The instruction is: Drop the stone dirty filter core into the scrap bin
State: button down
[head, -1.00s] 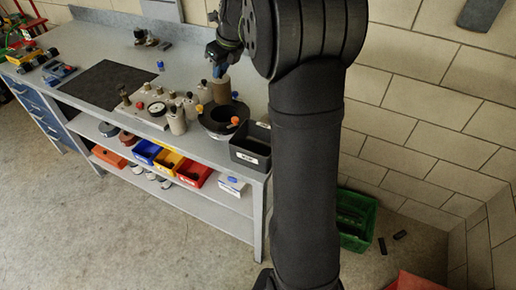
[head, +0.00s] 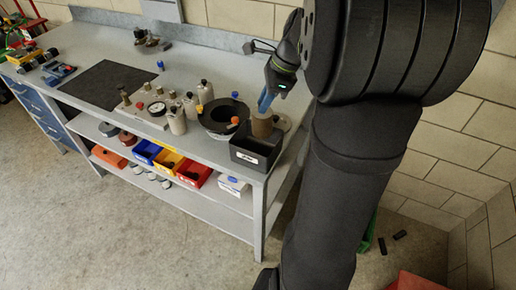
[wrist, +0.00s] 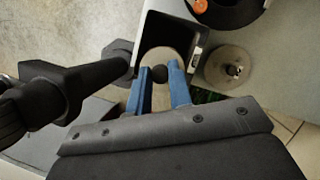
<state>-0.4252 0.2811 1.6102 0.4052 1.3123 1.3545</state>
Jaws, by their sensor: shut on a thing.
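My gripper (head: 266,103) has its blue fingers shut on the stone-coloured filter core (head: 262,126). The core hangs roughly upright over the dark grey bin (head: 250,160) with a white label, at the bench's front right corner. The label is too small to read. In the wrist view, the core's round tan top (wrist: 160,56) and dark knob show between the fingers of my gripper (wrist: 160,76). The bin (wrist: 195,38) lies behind the core there, its rim around much of it. I cannot tell how far the core's lower end is from the bin.
A black round housing (head: 223,114) with an orange knob stands just left of the bin. Several pale bottle-like pieces (head: 177,122) stand further left. A flat disc (wrist: 229,63) lies beside the bin. Coloured small bins (head: 168,160) fill the shelf below.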

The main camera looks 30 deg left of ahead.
aim_at(268, 111)
jog(key=shift+f, duration=2.85)
jog(key=c, duration=1.2)
grip_release()
jog(key=shift+c, duration=0.2)
jog(key=v, duration=1.7)
jog(key=shift+r, duration=0.25)
jog(key=shift+f, duration=0.1)
jog(key=x, duration=1.7)
jog(key=shift+f, duration=0.1)
jog(key=shift+r, duration=0.75)
